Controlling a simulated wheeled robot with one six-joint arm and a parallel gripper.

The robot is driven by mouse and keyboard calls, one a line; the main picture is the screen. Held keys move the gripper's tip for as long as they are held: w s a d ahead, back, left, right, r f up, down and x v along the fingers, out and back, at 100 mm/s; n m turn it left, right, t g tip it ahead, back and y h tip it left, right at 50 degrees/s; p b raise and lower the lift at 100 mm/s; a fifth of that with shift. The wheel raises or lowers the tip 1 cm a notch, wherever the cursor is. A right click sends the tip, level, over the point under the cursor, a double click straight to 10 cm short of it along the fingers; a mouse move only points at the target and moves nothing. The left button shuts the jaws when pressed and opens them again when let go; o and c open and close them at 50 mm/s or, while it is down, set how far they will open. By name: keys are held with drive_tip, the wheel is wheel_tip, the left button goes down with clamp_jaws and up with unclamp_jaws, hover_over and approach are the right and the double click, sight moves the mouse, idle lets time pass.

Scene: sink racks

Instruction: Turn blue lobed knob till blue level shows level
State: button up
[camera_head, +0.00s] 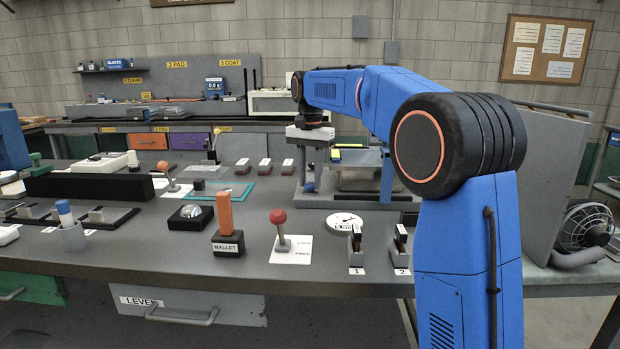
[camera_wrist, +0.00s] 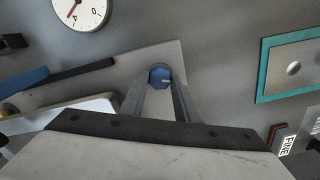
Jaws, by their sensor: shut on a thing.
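The blue lobed knob (camera_wrist: 160,75) sits between the two fingertips of my gripper (camera_wrist: 160,84) in the wrist view. My gripper is shut on it from above. In the head view the knob (camera_head: 309,187) shows as a small blue spot below my gripper (camera_head: 309,178), at the front left of a grey stand (camera_head: 345,200). A small blue and yellow bar (camera_head: 350,154), perhaps the blue level, lies on top of the stand. It is partly behind my gripper, and its bubble is too small to read.
A white dial (camera_head: 344,221) lies in front of the stand. A red-ball lever (camera_head: 279,222), an orange-handled mallet block (camera_head: 226,225) and two numbered holders (camera_head: 355,245) stand near the front edge. A teal-edged plate (camera_head: 222,191) lies left of the stand.

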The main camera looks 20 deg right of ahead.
sight(310, 184)
drive_tip(key=shift+r, duration=0.15)
drive_tip(key=o, duration=1.1)
drive_tip(key=shift+c, duration=0.2)
wheel_tip(310, 184, up, 17)
drive_tip(key=shift+r, duration=0.1)
